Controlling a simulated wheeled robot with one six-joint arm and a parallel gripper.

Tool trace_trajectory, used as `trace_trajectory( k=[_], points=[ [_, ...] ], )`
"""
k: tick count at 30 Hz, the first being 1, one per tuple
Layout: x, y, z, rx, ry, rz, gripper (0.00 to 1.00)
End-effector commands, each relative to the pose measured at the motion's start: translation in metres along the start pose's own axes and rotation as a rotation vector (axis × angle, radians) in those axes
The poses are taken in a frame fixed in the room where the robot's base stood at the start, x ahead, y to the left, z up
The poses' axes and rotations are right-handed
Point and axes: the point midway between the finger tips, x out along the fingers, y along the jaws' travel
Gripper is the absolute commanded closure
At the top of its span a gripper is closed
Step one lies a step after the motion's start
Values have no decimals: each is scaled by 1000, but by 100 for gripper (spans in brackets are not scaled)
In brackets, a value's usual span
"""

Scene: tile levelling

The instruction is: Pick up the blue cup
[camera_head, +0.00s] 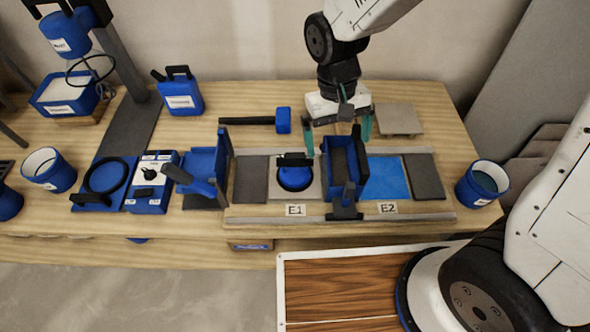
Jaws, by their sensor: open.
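Two round blue cup-like containers show. One blue cup (484,183) stands upright at the right end of the table, with a pale rim and greenish-grey contents. The other, a blue tub (49,170) with a white inside and a label, stands near the left end. I cannot tell which one the task names. My gripper (338,138) points down above the middle of the table, its teal fingers spread apart with nothing seen held. It is over or behind an upright blue holder (345,165), well away from both containers.
A round blue suction pad (295,178) with a black handle lies at E1. A blue square (388,178) lies at E2. A blue mallet (283,120), a grey tile (398,119), a blue canister (180,95) and a mixer stand (125,60) are also on the table.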

Motion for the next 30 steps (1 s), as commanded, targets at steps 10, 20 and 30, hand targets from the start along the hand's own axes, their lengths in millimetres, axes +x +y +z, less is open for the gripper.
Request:
trace_trajectory(
  k=[10, 20, 30],
  points=[
    [82, -67, -91, 157, 133, -33, 0],
    [91, -75, -116, 262, 224, -87, 0],
    [137, -76, -120, 260, 223, -87, 0]
  ],
)
